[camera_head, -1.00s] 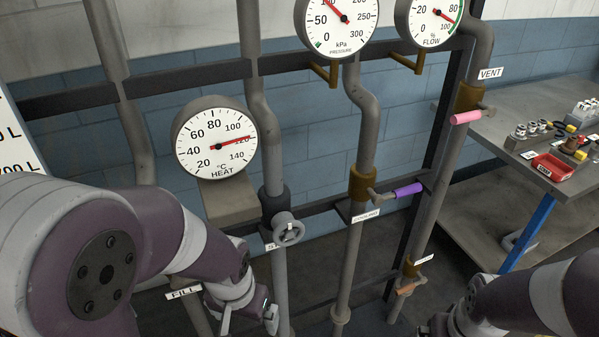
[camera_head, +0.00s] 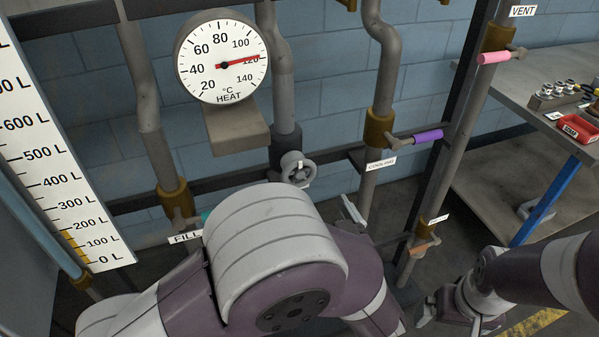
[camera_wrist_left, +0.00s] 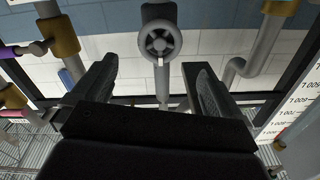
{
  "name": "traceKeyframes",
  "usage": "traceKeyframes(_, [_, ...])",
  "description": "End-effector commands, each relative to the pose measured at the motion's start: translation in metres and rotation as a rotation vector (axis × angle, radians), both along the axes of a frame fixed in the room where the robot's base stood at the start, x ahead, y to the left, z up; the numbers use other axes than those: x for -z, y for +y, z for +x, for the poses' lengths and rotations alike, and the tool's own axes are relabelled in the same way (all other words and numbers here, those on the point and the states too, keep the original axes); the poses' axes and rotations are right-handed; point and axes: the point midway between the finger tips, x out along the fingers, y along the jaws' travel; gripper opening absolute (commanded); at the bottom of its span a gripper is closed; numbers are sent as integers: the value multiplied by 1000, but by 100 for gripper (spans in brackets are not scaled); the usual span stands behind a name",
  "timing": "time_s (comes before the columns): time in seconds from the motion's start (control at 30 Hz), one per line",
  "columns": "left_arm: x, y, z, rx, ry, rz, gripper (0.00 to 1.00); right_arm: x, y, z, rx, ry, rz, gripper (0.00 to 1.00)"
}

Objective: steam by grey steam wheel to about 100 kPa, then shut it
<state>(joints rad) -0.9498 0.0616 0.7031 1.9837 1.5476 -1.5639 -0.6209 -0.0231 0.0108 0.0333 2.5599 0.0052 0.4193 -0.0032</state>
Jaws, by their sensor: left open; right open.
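The grey steam wheel (camera_head: 298,168) is on the pipe below the HEAT gauge (camera_head: 222,62). In the left wrist view the wheel (camera_wrist_left: 160,40) faces me, beyond and between the two fingertips of my left gripper (camera_wrist_left: 150,80). That gripper is open, empty and apart from the wheel. In the head view my left arm hides most of that gripper and the pipe below the wheel. The HEAT needle points near 120 °C. The pressure gauge is out of view. My right gripper (camera_head: 450,312) is open and empty at the lower right.
The purple COOLING handle (camera_head: 428,136), pink VENT handle (camera_head: 491,57) and orange handle (camera_head: 424,246) project from pipes to the right. The FILL label (camera_head: 185,237) and a litre scale (camera_head: 60,160) are at the left. A workbench (camera_head: 515,82) with a red tray (camera_head: 577,130) stands at the right.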

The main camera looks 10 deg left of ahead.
Motion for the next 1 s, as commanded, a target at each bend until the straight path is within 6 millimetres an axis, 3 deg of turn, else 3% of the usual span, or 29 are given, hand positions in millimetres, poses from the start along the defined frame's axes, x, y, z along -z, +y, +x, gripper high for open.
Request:
traceKeyframes(0.2, [0, 34, 47, -6, 0, -3, 100, -2, 0, 0, 0, 0, 0, 100])
traceKeyframes(0.4, [0, 52, 76, -1, 1, -3, 100, -4, 0, 0, 0, 0, 0, 100])
traceKeyframes(0.83, [0, 59, 88, 2, 0, -4, 100, -4, 0, 0, 0, 0, 0, 100])
traceKeyframes(0.87, [0, 59, 88, 2, 0, -4, 94, -4, 0, 0, 0, 0, 0, 100])
traceKeyframes(1.0, [0, 59, 87, 2, 0, -4, 50, -4, 0, 0, 0, 0, 0, 100])
